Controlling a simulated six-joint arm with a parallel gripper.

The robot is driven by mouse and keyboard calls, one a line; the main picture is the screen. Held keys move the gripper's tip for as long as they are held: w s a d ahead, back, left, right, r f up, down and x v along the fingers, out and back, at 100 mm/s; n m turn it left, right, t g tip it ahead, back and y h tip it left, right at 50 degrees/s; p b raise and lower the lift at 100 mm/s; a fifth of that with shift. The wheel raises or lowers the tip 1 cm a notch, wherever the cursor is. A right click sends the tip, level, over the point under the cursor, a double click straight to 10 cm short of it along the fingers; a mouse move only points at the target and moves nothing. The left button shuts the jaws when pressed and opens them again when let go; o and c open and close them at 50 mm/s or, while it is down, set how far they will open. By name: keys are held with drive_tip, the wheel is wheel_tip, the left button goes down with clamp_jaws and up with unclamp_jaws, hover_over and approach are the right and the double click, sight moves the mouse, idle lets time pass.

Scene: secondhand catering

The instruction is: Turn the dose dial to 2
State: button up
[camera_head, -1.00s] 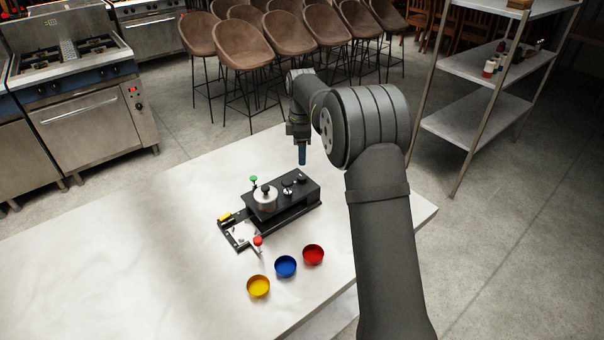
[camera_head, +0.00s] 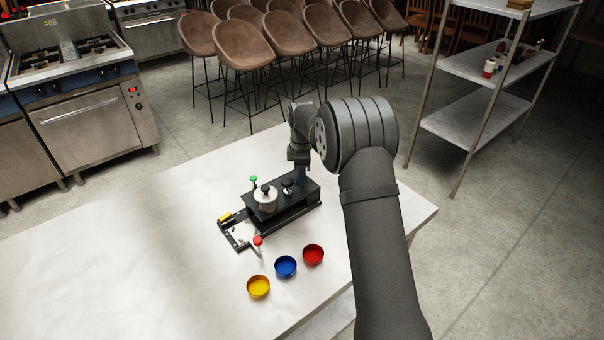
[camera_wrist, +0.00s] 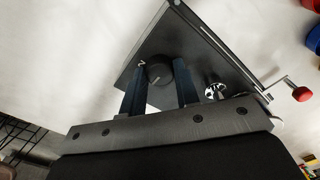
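The dose dial (camera_wrist: 159,70) is a round black knob with a pale line, on top of the black machine (camera_head: 284,209). In the wrist view a small white mark shows beside it on the panel; I cannot read it surely. My gripper (camera_wrist: 160,88) is open, its two dark blue fingers apart, with the dial showing between and just beyond them. I cannot tell whether either finger touches it. In the head view my gripper (camera_head: 301,180) is down at the machine's back right end and hides the dial.
The machine also carries a silver pot (camera_head: 264,202), a green-topped lever (camera_head: 253,179) and a red-knobbed handle (camera_head: 258,240). Yellow (camera_head: 258,287), blue (camera_head: 286,267) and red (camera_head: 313,255) bowls stand in front. The white table (camera_head: 130,250) is clear to the left.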

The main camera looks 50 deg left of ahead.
drive_tip(key=c, duration=0.4)
drive_tip(key=shift+o, duration=0.2)
drive_tip(key=m, duration=1.1)
drive_tip(key=shift+r+m, duration=0.1)
drive_tip(key=shift+m, duration=0.3)
drive_tip(key=o, duration=1)
drive_tip(key=shift+c, duration=0.2)
